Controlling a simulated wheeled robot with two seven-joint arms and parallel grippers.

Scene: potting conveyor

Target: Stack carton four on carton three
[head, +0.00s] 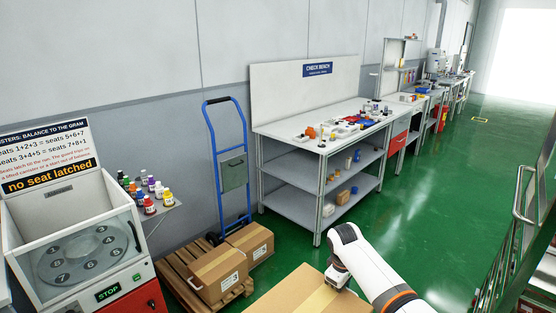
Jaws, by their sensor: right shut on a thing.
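A large brown carton (297,294) is at the bottom middle, cut off by the lower edge of the view. My right gripper (338,281) is shut on this carton at its right part; the fingertips are largely hidden. Two more brown cartons sit side by side on a wooden pallet at the lower left: a nearer one (215,272) and a farther one (251,241). Both have white labels, too small to read, so I cannot tell which carton is which number. The held carton is apart from them, to their right. My left gripper is not in view.
A blue hand truck (229,165) stands against the wall behind the pallet (178,277). A canister balancing machine (75,240) stands at the left. A check bench (318,143) with small items is behind. A railing (515,220) runs along the right. Green floor between is clear.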

